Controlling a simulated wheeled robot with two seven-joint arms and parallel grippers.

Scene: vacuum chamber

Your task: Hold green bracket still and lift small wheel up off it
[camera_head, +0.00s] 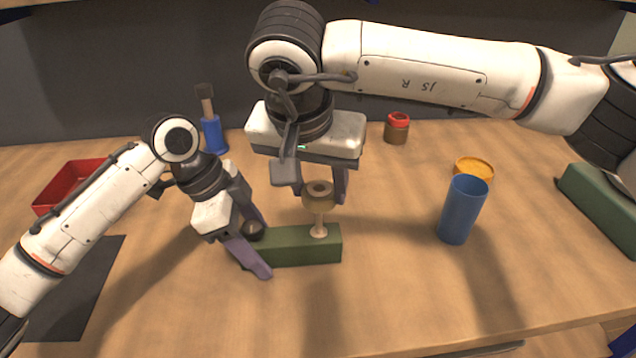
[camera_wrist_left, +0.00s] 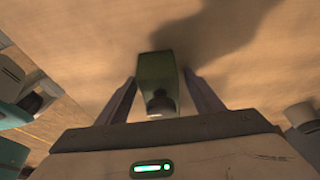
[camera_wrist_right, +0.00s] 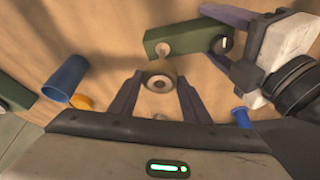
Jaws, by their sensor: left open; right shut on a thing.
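The green bracket (camera_head: 290,248) lies on the table, with a dark knob (camera_head: 252,230) at its left end and a pale post (camera_head: 319,222) near its right end. The small wheel (camera_head: 318,190), a tan ring with a centre hole, is at the top of the post, above the bracket's block. My right gripper (camera_head: 314,196) is shut on the wheel from above; the wheel sits between its fingers in the right wrist view (camera_wrist_right: 158,82). My left gripper (camera_head: 263,248) is open, its fingers on either side of the bracket's knob end. The left wrist view shows the bracket (camera_wrist_left: 157,72) between them, with gaps.
A blue cup (camera_head: 461,210) stands right of the bracket, with a yellow-orange object (camera_head: 474,169) behind it. A red-topped jar (camera_head: 397,127) and a blue-handled brush (camera_head: 213,133) stand at the back. A red tray (camera_head: 65,185) and a dark mat (camera_head: 82,290) are left.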

